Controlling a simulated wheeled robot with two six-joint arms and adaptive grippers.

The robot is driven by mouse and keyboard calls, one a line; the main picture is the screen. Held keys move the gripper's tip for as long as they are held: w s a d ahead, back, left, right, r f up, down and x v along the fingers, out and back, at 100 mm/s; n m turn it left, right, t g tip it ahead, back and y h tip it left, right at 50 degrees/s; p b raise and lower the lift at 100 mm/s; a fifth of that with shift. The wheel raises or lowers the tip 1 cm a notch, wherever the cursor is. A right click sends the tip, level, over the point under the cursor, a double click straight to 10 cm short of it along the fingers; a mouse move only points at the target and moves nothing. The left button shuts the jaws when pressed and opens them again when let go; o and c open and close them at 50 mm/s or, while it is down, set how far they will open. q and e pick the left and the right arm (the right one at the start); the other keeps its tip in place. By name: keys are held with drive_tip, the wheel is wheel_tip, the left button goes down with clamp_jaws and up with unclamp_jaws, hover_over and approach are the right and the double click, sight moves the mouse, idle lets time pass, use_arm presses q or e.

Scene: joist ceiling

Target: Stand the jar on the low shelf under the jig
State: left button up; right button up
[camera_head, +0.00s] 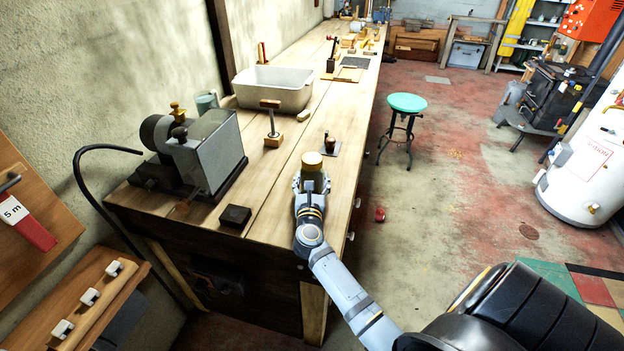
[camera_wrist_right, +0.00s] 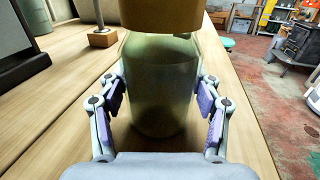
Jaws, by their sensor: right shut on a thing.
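The jar (camera_wrist_right: 160,95) is greenish clear glass with a broad tan lid (camera_wrist_right: 160,18). In the wrist view it stands upright between the two purple-padded fingers of my right gripper (camera_wrist_right: 162,108), which is shut on it. In the head view the lid (camera_head: 312,160) shows above my right gripper (camera_head: 311,182), over the bench's near right part. I cannot tell whether the jar's base touches the bench. A T-topped post on a wooden block (camera_head: 272,139) stands just left of and beyond the jar; I cannot tell whether it is the jig. No low shelf is clearly visible. My left gripper is out of view.
The long wooden bench (camera_head: 255,210) carries a grey machine (camera_head: 208,152), a dark block (camera_head: 235,216), a white basin (camera_head: 272,92) and a small dark-knobbed piece on a plate (camera_head: 331,150). A green-topped stool (camera_head: 408,103) stands on the floor to the right. Bare planks lie around the jar.

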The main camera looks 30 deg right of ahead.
drive_tip(key=c, duration=0.7)
drive_tip(key=shift+o, duration=0.2)
drive_tip(key=shift+r, duration=0.85)
drive_tip(key=s+d+r+p, duration=0.5)
drive_tip(key=s+r+p, duration=0.4)
drive_tip(key=s+r, duration=0.2)
drive_tip(key=shift+s+r, duration=0.2)
drive_tip(key=shift+s, duration=0.8)
